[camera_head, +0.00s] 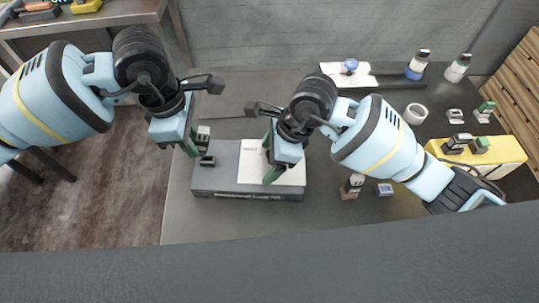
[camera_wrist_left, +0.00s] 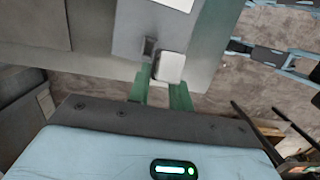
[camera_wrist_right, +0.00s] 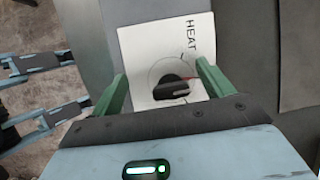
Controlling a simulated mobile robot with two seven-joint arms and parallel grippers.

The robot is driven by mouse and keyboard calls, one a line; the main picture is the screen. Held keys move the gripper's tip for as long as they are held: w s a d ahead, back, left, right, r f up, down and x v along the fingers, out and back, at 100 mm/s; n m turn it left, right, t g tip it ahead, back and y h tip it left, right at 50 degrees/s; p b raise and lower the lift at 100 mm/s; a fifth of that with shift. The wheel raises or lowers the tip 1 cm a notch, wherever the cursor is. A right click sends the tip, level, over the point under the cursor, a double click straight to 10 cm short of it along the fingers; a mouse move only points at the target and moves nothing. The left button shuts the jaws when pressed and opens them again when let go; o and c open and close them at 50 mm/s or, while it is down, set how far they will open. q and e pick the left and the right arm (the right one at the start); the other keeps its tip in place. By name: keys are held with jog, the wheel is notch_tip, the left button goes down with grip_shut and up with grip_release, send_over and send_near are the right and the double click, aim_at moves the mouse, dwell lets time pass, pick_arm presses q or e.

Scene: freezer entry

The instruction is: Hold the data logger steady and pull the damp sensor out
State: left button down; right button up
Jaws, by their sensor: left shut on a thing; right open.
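The data logger (camera_head: 225,170) is a flat grey box on the dark table, with printed lettering on its front. A white panel on it, marked HEAT (camera_wrist_right: 140,60), carries a black round knob (camera_wrist_right: 172,88). My left gripper (camera_wrist_left: 160,88) is shut on a small white-topped block (camera_wrist_left: 170,66) at the logger's edge, which I take for the damp sensor. It also shows in the head view (camera_head: 203,133). A dark block (camera_head: 207,160) sits beside it. Whether the held block is still seated is unclear. My right gripper (camera_wrist_right: 163,85) is open over the white panel, its fingers either side of the knob.
A yellow case (camera_head: 500,155) with small modules on it stands at the right. Small modules (camera_head: 352,186), a white ring (camera_head: 415,113) and two bottles (camera_head: 417,65) stand on the table. A bench (camera_head: 90,18) is at the back left. Open floor (camera_head: 115,190) lies left of the table.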

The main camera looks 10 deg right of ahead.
pick_arm(q)
jog(key=shift+t, duration=0.6)
jog(key=shift+w+r+p, duration=0.15)
jog(key=shift+r+p, duration=1.4)
jog(key=shift+r, duration=2.6)
pick_arm(e)
jog(key=shift+v, duration=3.4)
jog(key=v, duration=1.2)
pick_arm(q)
jog(key=shift+f, duration=0.1)
pick_arm(e)
jog(key=shift+d+f, duration=0.1)
